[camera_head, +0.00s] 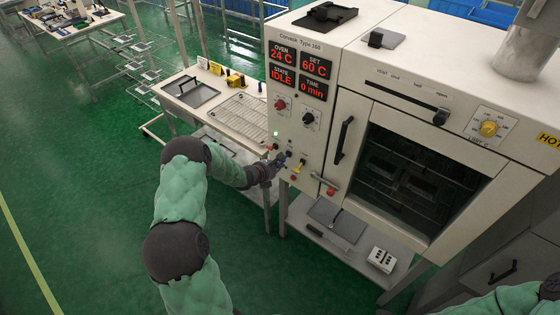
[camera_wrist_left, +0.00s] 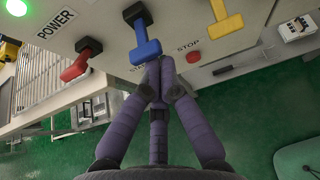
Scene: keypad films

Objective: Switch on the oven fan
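The oven (camera_head: 400,125) has a control panel (camera_head: 296,125) on its left front. In the left wrist view, a red lever (camera_wrist_left: 76,66) sits beside the POWER label, a blue lever (camera_wrist_left: 141,45) is in the middle, and a yellow lever (camera_wrist_left: 222,22) is to its right. No label for the blue or yellow lever is readable. My left gripper (camera_wrist_left: 159,72) is shut, its fingertips together close below the blue lever's end; whether they touch it I cannot tell. In the head view my left gripper (camera_head: 272,167) is at the panel. My right gripper is out of view.
A green lamp (camera_wrist_left: 16,7) is lit by POWER. A red STOP button (camera_wrist_left: 193,56) is right of my fingertips, which partly cover another label. The display (camera_head: 283,76) reads IDLE. A side table (camera_head: 243,118) stands left of the oven.

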